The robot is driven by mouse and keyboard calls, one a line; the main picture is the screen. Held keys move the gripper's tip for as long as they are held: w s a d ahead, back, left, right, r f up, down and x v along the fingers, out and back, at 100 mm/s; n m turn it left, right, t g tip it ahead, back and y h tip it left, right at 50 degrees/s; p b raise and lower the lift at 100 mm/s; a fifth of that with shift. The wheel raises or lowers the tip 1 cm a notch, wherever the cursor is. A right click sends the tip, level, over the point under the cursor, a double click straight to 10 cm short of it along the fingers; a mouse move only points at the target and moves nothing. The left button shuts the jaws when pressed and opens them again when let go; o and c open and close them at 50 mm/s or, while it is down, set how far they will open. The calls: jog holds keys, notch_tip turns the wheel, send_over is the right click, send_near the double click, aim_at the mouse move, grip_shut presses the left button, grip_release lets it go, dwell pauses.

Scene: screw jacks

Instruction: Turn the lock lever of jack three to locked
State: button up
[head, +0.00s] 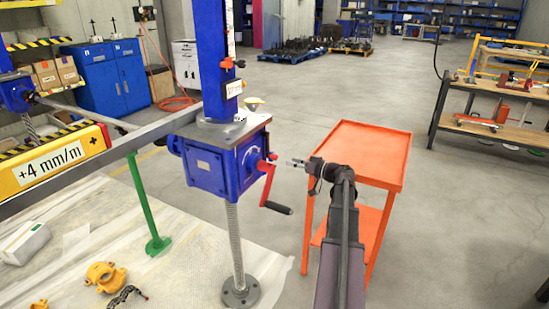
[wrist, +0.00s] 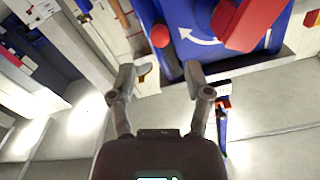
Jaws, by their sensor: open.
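The near jack has a blue gearbox (head: 222,160) on a grey threaded screw, below a tall blue column. A red crank (head: 268,185) with a black handle hangs from its right face; its red arm also shows in the wrist view (wrist: 247,22). A small red knob (wrist: 160,36) sits on the blue face left of a white curved arrow. I cannot tell for sure which red part is the lock lever, nor read the jack's number. My gripper (head: 297,163) is open and empty, right of the gearbox and apart from it. In the wrist view its fingers (wrist: 160,76) point toward the knob.
An orange cart (head: 372,152) stands right behind my arm. A yellow beam marked "+4 mm/m" (head: 50,164) and a grey rail lie left of the jack. A green post (head: 145,205) and yellow clamps (head: 105,274) are at lower left. The floor beyond the cart is clear.

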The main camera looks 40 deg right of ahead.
aim_at(277, 157)
jog(key=x, duration=0.8)
jog(key=shift+w, duration=0.1)
grip_shut()
